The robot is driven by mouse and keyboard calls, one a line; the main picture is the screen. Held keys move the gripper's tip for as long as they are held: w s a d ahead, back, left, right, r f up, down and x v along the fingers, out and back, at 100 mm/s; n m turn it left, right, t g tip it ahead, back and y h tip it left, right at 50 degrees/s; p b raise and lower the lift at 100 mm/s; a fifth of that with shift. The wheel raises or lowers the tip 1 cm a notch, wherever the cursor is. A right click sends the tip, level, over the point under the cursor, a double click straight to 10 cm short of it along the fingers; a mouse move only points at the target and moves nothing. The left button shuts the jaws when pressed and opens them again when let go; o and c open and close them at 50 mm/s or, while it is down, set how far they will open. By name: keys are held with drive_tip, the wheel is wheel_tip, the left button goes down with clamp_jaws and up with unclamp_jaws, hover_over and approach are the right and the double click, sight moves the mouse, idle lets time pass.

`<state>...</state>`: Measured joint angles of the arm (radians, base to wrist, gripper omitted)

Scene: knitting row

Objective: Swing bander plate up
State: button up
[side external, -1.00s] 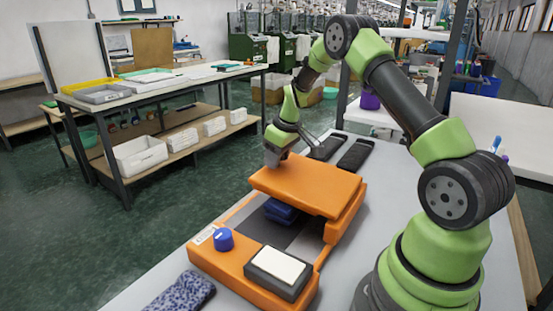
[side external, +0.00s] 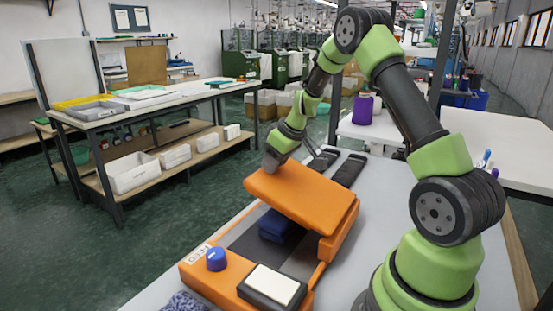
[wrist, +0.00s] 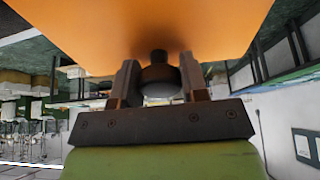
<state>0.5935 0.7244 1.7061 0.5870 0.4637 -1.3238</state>
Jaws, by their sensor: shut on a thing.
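The orange bander plate (side external: 303,198) is tilted over the orange bander base (side external: 215,285), its left edge raised and its right side low. My gripper (side external: 270,160) is at the plate's raised far-left edge. In the wrist view, my gripper's fingers (wrist: 158,88) are on both sides of a dark round knob (wrist: 158,75) beneath the orange plate (wrist: 160,25), closed on it. In the side view the knob is hidden behind the plate and gripper. Dark blue folded cloth (side external: 276,227) lies under the plate on the bander's grey bed.
A blue knob (side external: 216,259) and a white-topped dark pad (side external: 272,286) are on the base's front. A patterned blue cloth (side external: 186,303) lies at the front edge. The space above the plate looks clear.

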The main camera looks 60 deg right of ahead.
sight(294, 182)
drive_tip(key=shift+s+r+t, duration=0.3)
drive_tip(key=shift+s+r, duration=0.05)
drive_tip(key=shift+r, duration=0.3)
drive_tip(key=shift+s+r+t, duration=0.4)
drive_tip(key=shift+s+r, duration=0.1)
drive_tip(key=shift+r, duration=0.2)
drive_tip(key=shift+s+r+t, duration=0.4)
drive_tip(key=shift+s+r, duration=0.1)
drive_tip(key=shift+r, duration=0.15)
drive_tip(key=shift+s, duration=0.1)
drive_tip(key=shift+s+r+t, duration=0.8)
drive_tip(key=shift+s+r, duration=0.35)
